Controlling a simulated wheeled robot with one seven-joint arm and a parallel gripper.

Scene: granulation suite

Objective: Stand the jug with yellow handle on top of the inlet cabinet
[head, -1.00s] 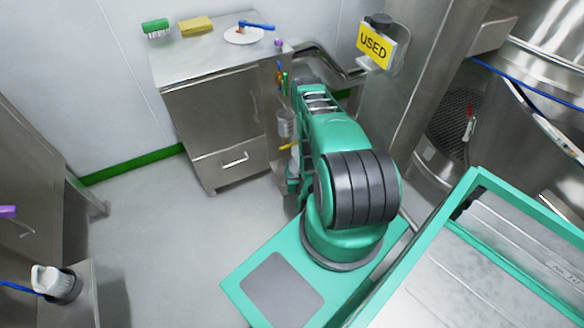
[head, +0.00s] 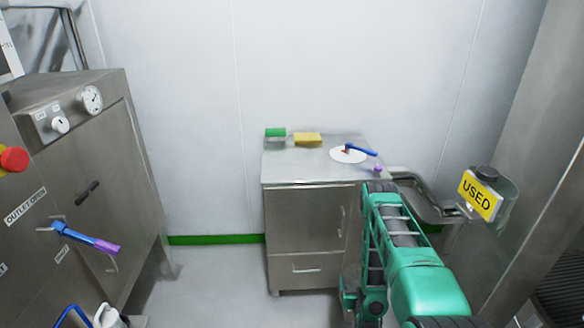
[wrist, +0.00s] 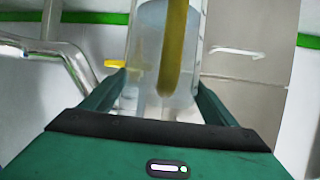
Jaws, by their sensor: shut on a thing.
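The clear jug (wrist: 150,40) with its yellow handle (wrist: 173,50) is between the fingers of my gripper (wrist: 158,100) in the wrist view. The gripper is shut on it, and the handle faces the camera. The jug's top is cut off by the frame. In the head view my arm hides the jug and gripper. A low steel cabinet (head: 310,225) stands against the back wall. No label on it is readable, so I cannot confirm that it is the inlet cabinet. The front and left part of its top are bare.
On the low cabinet lie a green brush (head: 275,132), a yellow sponge (head: 307,139), a white disc (head: 342,156) with a blue-handled tool and a small purple item (head: 377,168). A "USED" container (head: 480,196) is at right. A gauged steel unit (head: 90,170) marked "OUTLET" stands left.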

